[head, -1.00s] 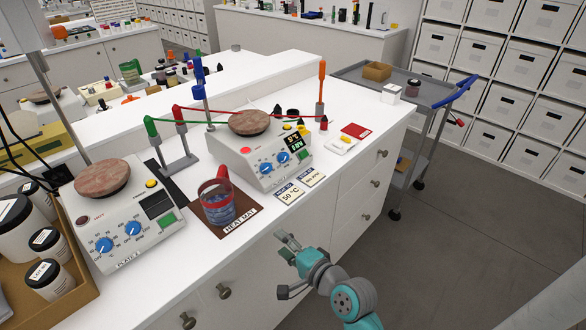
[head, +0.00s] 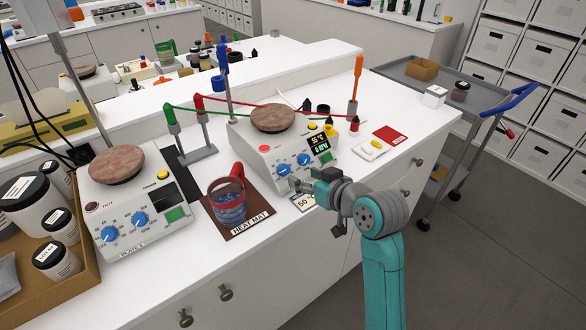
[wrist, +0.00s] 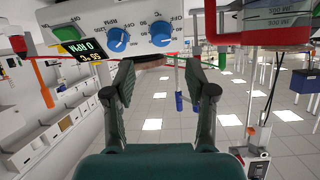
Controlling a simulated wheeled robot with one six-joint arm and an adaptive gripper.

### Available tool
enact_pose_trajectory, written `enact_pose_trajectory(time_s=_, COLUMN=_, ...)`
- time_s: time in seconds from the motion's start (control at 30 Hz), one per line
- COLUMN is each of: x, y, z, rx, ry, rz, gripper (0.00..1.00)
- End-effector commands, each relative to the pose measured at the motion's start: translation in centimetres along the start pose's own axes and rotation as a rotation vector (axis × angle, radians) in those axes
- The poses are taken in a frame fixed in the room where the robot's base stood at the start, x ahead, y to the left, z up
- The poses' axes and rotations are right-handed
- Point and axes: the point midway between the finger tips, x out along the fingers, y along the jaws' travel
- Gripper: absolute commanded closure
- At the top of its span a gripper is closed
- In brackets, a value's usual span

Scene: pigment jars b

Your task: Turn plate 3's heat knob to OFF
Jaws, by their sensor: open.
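The right hotplate (head: 262,152) is a white unit with a brown round top, a lit display and two blue knobs; I cannot read a plate number on it. Its left knob (head: 283,170) is the heat knob, marked °C in the upside-down wrist view (wrist: 161,34). The other knob (head: 303,160) is marked RPM in the wrist view (wrist: 118,38). I cannot tell the heat knob's exact setting. My gripper (head: 297,184) is just in front of this panel. In the wrist view its fingers (wrist: 160,76) are spread and empty, apart from the heat knob.
The left hotplate (head: 150,190), labelled PLATE 2, stands apart. A red-handled beaker of blue liquid (head: 230,208) sits on the brown heat mat (head: 262,222), close left of my gripper. Red and green rods cross behind the right hotplate.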

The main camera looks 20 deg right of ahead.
Motion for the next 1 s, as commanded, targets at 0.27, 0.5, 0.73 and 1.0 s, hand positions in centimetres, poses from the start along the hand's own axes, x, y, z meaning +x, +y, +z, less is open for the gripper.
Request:
enact_pose_trajectory(time_s=0.27, x=5.1, y=-0.1, z=0.1, rx=0.002, ry=-0.002, rz=-0.002, gripper=0.44)
enact_pose_trajectory(time_s=0.5, x=7.8, y=0.0, z=0.0, rx=0.003, ry=-0.001, rz=-0.001, gripper=0.44)
enact_pose_trajectory(time_s=0.73, x=8.5, y=0.0, z=0.0, rx=0.003, ry=0.001, rz=0.000, gripper=0.44)
enact_pose_trajectory(time_s=1.0, x=8.5, y=0.0, z=0.1, rx=0.003, ry=0.000, rz=0.000, gripper=0.67)
